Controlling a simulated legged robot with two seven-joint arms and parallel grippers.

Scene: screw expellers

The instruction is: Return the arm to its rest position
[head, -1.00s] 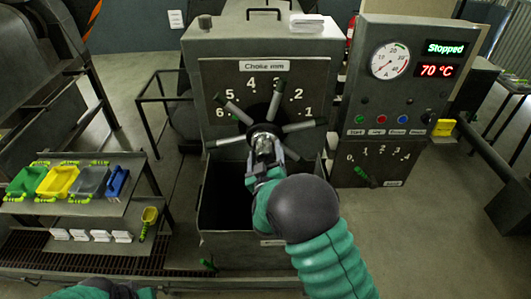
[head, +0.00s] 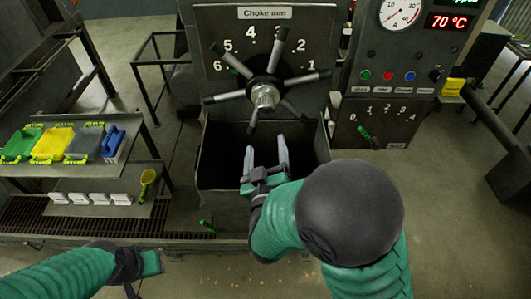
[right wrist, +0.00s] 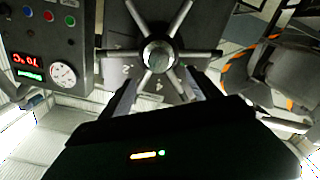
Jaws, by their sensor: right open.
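My right gripper (head: 267,160) is open and empty in the head view. It is in front of and below the choke handwheel (head: 265,95), apart from it, over the dark opening of the bin (head: 225,212).
A control panel (head: 385,75) with a gauge, a 70 °C display and a lower lever stands at the right.

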